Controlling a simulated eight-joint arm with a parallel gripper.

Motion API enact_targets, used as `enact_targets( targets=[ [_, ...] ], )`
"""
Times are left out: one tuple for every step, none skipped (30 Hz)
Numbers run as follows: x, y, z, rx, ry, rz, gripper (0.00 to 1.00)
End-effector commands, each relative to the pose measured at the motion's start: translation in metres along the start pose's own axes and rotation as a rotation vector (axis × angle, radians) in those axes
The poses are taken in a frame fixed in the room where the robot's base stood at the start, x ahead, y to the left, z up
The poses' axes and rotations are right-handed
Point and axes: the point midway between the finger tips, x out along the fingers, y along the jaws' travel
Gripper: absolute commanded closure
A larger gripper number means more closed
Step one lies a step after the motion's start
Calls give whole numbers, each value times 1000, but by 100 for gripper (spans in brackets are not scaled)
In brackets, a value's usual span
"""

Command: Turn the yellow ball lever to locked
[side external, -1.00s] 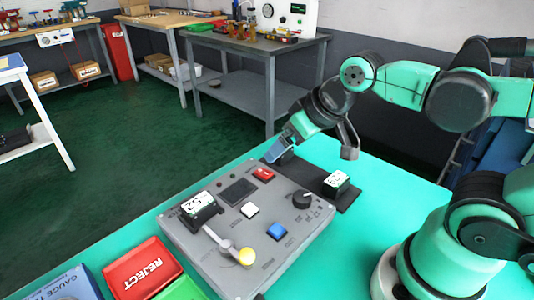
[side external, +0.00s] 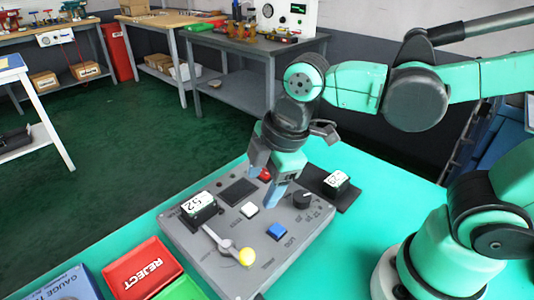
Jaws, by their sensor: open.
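The yellow ball (side external: 247,257) sits at the end of a light grey lever (side external: 218,240) on the front part of a grey control panel (side external: 185,245). The lever runs from near the block marked 52 (side external: 199,207) toward the front right, past a round pivot. My gripper (side external: 272,190) is open and empty above the back half of the panel. It points down, behind and to the right of the ball, and is apart from it. The lettering by the lever is too small to read.
The panel also carries a white button (side external: 249,210), a blue button (side external: 277,232), a black knob (side external: 302,199), a dark display (side external: 238,191) and a red part (side external: 265,174) partly hidden by my gripper. A block (side external: 336,182) stands at right. A red REJECT tray (side external: 144,268) lies at left.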

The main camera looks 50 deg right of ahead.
Motion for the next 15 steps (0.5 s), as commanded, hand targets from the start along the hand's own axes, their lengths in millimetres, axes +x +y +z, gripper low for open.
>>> enact_targets(
  targets=[
    [2, -10, -14, -205, -16, -54, 39],
    [4, -16, -20, -329, -25, -86, 39],
    [5, -24, -28, -483, -34, -128, 39],
    [6, -30, -33, -590, -38, -157, 39],
    [7, -35, -37, -688, -41, -184, 39],
    [8, -41, -42, -803, -42, -217, 39],
    [9, -45, -44, -877, -42, -239, 39],
    [9, -49, -47, -943, -42, -258, 39],
    [10, -53, -50, -1011, -40, -278, 39],
    [10, -55, -51, -1052, -39, -291, 39],
    [10, -57, -52, -1083, -38, -300, 39],
    [11, -58, -53, -1112, -37, -308, 39],
    [12, -59, -53, -1125, -36, -312, 39],
    [14, -60, -53, -1132, -36, -314, 39],
    [16, -61, -52, -1136, -36, -316, 39]
  ],
)
